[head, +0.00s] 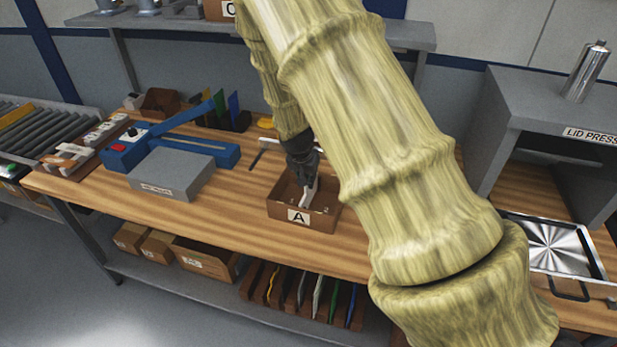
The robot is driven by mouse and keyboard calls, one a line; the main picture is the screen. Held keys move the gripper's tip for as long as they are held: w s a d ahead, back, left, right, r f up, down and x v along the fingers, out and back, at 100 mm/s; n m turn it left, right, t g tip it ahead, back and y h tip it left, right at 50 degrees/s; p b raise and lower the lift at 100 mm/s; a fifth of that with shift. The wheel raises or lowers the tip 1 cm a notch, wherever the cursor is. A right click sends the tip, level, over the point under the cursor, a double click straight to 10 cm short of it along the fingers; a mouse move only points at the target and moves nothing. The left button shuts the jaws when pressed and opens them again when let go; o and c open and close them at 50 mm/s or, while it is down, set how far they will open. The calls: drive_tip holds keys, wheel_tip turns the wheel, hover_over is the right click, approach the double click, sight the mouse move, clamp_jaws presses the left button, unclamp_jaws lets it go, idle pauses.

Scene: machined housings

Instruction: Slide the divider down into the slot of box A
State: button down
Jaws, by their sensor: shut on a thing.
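Box A (275,212) is an open brown box with a white label "A" on its front wall, standing on the wooden workbench. My gripper (308,176) points down over the box and is shut on the divider (306,198), a thin pale plate seen nearly edge-on. The divider's lower part is inside the box's outline in the head view. The slot is too small to make out, and I cannot tell whether the divider's lower edge is in it. My arm hides the area right of the box.
A grey block (172,175) and a blue lever tool (205,148) are on the bench to the left. A grey lid press (550,95) and a metal tray (553,247) are at right. Several coloured plates (318,295) stand on the shelf below.

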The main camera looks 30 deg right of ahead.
drive_tip(key=shift+f, duration=0.35)
drive_tip(key=c, duration=1.5)
unclamp_jaws()
drive_tip(key=shift+r, duration=0.1)
drive_tip(key=v, duration=1.1)
drive_tip(key=shift+s+a+r, duration=0.1)
drive_tip(key=shift+a+r, duration=0.05)
drive_tip(key=shift+r, duration=0.25)
